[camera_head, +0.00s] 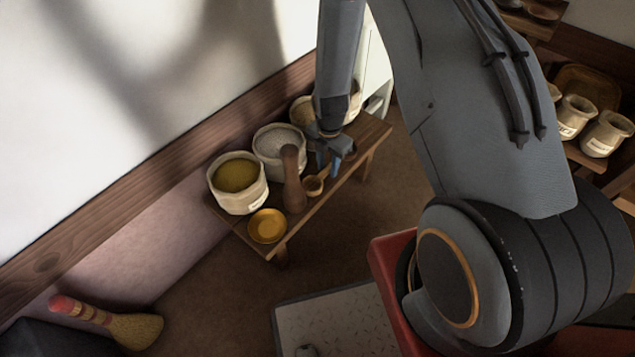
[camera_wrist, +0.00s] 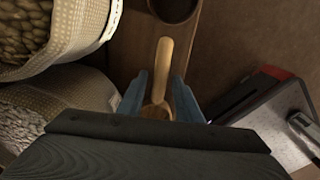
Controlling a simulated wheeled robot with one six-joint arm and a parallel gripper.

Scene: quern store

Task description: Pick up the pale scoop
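The pale wooden scoop (camera_head: 313,185) lies on the low wooden bench (camera_head: 330,200), next to a dark bottle-shaped piece (camera_head: 292,180). In the wrist view the scoop (camera_wrist: 164,62) points its handle up the picture, and its bowl is lower, partly hidden by my gripper's body. My gripper (camera_head: 333,164) points down over the bench. In the wrist view its two blue fingers (camera_wrist: 160,96) stand apart, one on each side of the scoop. Gaps show beside the handle. Whether the fingertips touch the bowl is hard to tell.
Filled cloth sacks (camera_head: 238,184) line the wall side of the bench, close to my gripper's left in the wrist view (camera_wrist: 75,85). A yellow bowl (camera_head: 267,226) sits at the near end. A brush (camera_head: 110,322) is at lower left.

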